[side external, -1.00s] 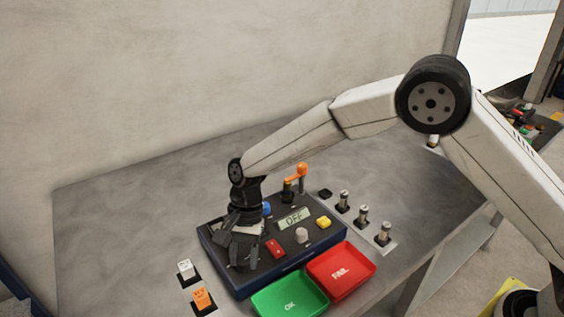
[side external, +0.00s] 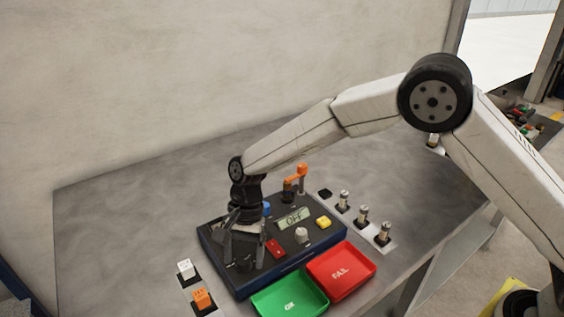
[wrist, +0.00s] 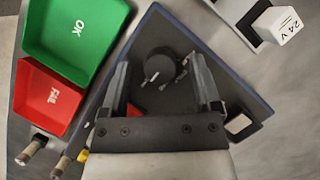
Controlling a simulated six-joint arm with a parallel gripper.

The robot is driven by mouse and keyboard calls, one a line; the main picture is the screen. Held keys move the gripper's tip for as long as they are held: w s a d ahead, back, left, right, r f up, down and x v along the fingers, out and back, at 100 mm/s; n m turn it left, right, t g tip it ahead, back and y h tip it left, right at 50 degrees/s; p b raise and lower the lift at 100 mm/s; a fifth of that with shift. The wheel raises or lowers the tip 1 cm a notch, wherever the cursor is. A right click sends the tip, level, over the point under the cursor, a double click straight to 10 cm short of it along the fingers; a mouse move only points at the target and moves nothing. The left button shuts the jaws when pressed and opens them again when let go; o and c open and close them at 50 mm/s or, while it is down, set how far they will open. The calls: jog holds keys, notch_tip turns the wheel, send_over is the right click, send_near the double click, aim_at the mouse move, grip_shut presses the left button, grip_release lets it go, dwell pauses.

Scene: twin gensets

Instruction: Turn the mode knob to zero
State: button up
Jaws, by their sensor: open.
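The mode knob (wrist: 159,68) is a dark round knob on the dark panel of the tester box (wrist: 150,35); a small pale mark shows at its edge. My gripper (wrist: 160,63) points down over the left part of the box, open, with one finger on each side of the knob and gaps between. I cannot tell how deep the fingers reach around it. In the side view my gripper (side external: 246,258) hides the knob. The box's display (side external: 294,218) reads OFF.
The green OK tray (side external: 289,297) and red FAIL tray (side external: 341,270) stand in front of the box. A white block (side external: 185,269) and an orange block (side external: 202,299) sit at left. A red switch (side external: 276,249) is close to my gripper. Cylindrical parts (side external: 363,215) stand at right.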

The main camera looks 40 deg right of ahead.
aim_at(250, 254)
jog(key=v, duration=0.7)
jog(key=shift+r, duration=0.2)
jog(key=shift+d, duration=0.15)
jog(key=s+d+n+t+h, duration=0.25)
jog(key=s+d+n, duration=0.2)
jog(key=d, duration=1.05)
jog(key=s+d+f+n+t, duration=0.1)
jog(key=s+d+n+t, duration=0.2)
jog(key=s+d, duration=0.7)
jog(key=s+n, duration=0.1)
jog(key=s, duration=0.1)
jog(key=shift+s+f+n+h, duration=0.25)
jog(key=shift+s+n+h, duration=0.05)
jog(key=shift+n+h, duration=0.05)
